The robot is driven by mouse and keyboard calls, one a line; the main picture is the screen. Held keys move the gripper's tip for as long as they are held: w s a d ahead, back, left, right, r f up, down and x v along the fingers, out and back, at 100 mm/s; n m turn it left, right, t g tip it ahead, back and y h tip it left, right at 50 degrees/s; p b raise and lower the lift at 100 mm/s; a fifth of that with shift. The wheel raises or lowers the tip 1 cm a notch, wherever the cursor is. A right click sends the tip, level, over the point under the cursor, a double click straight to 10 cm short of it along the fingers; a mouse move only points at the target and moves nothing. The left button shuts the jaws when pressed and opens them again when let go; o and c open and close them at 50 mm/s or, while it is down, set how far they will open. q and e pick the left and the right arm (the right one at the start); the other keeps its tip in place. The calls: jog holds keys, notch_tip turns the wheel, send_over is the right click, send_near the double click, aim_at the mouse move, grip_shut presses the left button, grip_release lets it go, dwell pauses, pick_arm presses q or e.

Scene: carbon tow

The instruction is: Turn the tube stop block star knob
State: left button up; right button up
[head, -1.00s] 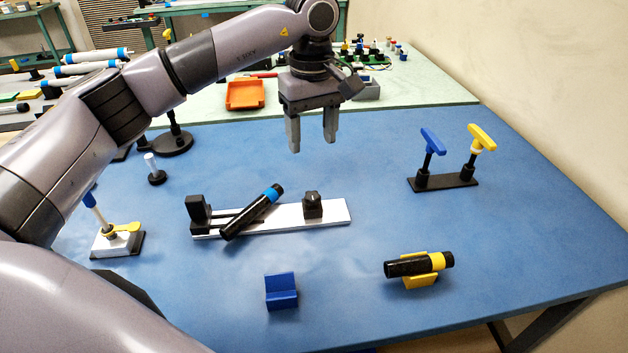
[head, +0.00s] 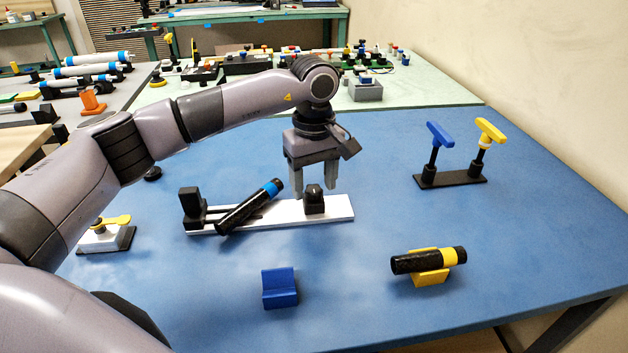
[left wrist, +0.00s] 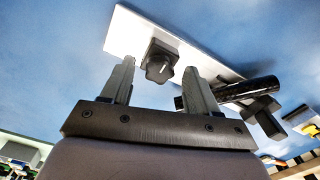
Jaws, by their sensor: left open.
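The black star knob (head: 314,190) sits on top of the black stop block (head: 315,206), on the right part of the white base plate (head: 338,211). In the left wrist view the knob (left wrist: 159,67) lies ahead of and between the two fingers. My left gripper (head: 313,192) is open and empty, pointing down at the knob; I cannot tell whether its fingers reach down beside it. A black tube with a blue band (head: 250,206) lies tilted across the plate, with a black end block (head: 190,203) at the plate's left end. My right gripper is not in view.
A black tube with a yellow band (head: 428,260) rests on a yellow cradle (head: 430,280) at the right. An empty blue cradle (head: 280,289) stands in front. Blue and yellow T-handles stand in a black rack (head: 450,181) at the back right. The blue table (head: 380,180) is clear around the plate's right end.

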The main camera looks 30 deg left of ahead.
pick_arm(q)
jog(key=shift+f, duration=0.1)
jog(key=c, duration=1.1)
jog(key=shift+o, duration=0.2)
